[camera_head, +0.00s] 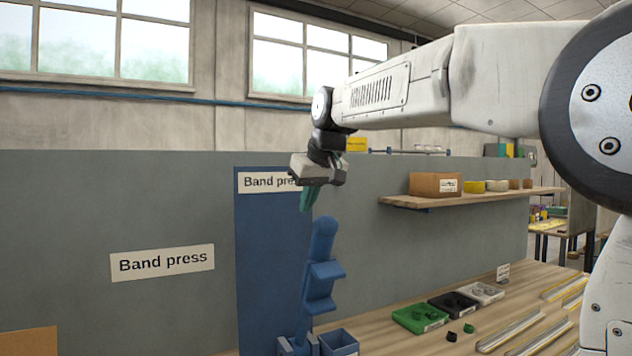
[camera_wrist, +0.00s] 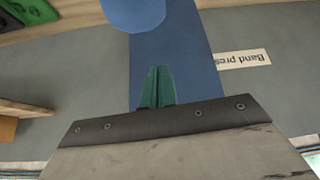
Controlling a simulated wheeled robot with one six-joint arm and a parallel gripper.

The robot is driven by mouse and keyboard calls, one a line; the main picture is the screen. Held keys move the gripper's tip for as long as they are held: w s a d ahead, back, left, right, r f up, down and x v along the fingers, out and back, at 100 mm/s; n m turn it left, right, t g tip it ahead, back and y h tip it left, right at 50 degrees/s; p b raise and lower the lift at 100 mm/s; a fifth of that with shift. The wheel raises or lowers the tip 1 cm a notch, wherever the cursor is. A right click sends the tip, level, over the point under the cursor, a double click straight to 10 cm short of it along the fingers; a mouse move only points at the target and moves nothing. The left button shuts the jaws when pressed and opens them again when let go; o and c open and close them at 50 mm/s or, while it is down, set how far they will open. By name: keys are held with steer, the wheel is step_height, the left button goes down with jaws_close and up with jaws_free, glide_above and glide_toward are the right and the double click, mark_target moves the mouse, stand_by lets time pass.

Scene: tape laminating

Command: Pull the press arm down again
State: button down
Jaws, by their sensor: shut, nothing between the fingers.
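The blue press arm (camera_head: 321,262) stands raised, nearly upright, above the blue press base (camera_head: 337,343) in the head view. Its rounded top end also shows at the upper edge of the wrist view (camera_wrist: 133,12). My gripper (camera_head: 308,204) has green fingers and points down, a little above and left of the arm's rounded top. In the wrist view my gripper (camera_wrist: 158,76) has its green fingers together with nothing between them, apart from the arm. The lower part of the press is cut off by the head view's bottom edge.
A blue panel (camera_head: 262,260) with a "Band press" sign stands behind the press. Right of it the wooden bench (camera_head: 385,341) holds green, black and pale trays (camera_head: 420,318) and several metal strips (camera_head: 512,330). A shelf (camera_head: 470,199) with boxes is on the grey wall.

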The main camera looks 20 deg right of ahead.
steer(key=shift+s+d+f, duration=0.2)
steer(key=shift+s+f, duration=0.15)
steer(key=shift+s, duration=0.3)
steer(key=shift+s+d+f, duration=0.15)
steer(key=shift+s+f, duration=0.2)
steer(key=shift+s, duration=0.25)
steer(key=shift+s+d+f, duration=0.1)
steer(key=shift+s+f, duration=0.05)
steer(key=shift+s, duration=0.2)
steer(key=shift+s, duration=0.1)
